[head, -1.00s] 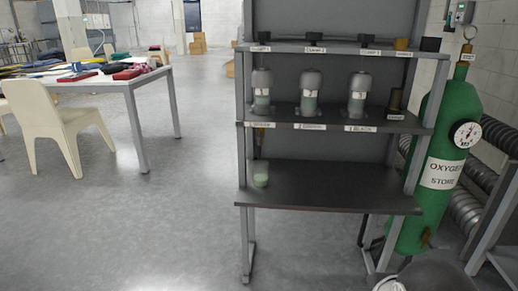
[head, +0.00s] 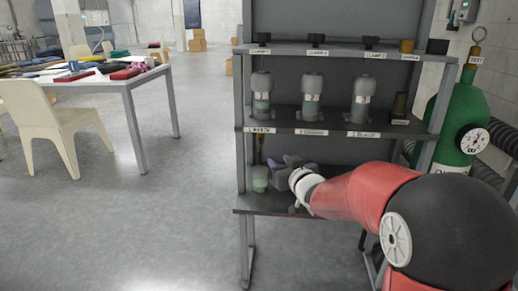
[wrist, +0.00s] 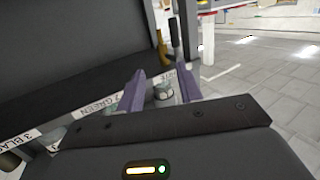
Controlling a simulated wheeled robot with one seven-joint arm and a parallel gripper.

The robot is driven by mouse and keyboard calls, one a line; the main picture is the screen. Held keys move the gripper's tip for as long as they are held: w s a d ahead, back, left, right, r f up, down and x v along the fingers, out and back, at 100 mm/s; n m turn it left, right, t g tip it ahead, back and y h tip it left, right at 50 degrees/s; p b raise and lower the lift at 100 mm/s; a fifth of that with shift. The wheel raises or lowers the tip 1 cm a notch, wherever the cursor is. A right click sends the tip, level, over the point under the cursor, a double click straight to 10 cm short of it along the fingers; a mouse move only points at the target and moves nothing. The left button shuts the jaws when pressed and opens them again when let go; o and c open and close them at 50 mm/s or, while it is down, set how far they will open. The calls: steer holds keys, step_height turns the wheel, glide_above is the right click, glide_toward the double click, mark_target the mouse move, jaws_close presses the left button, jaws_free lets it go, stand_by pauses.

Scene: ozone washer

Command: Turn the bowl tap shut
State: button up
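A small brass tap (head: 259,146) hangs under the middle shelf at its left end, above a pale green cup or bowl (head: 260,180) on the lower shelf. I cannot tell whether the tap is open. In the wrist view a brass piece (wrist: 161,46) shows just beyond my fingertips, with the pale bowl (wrist: 163,92) between the fingers. My gripper (head: 291,160) has purple-grey fingers and reaches in over the lower shelf, right of the tap and bowl.
Several grey-capped bottles (head: 311,100) stand on the labelled middle shelf (head: 290,128), close above my gripper. Black knobs (head: 317,39) line the top shelf. A green oxygen cylinder (head: 462,115) stands at the right. A cluttered table (head: 130,82) and chair (head: 45,122) stand left; the floor between is clear.

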mark_target(260, 153)
steer(key=w+a, duration=0.2)
steer(key=w+a+y+p, duration=0.1)
steer(key=w+a, duration=0.1)
steer(key=w, duration=0.1)
steer(key=w+a+f+n+y, duration=0.1)
steer(key=w+a, duration=0.2)
steer(key=shift+w, duration=0.1)
jaws_close()
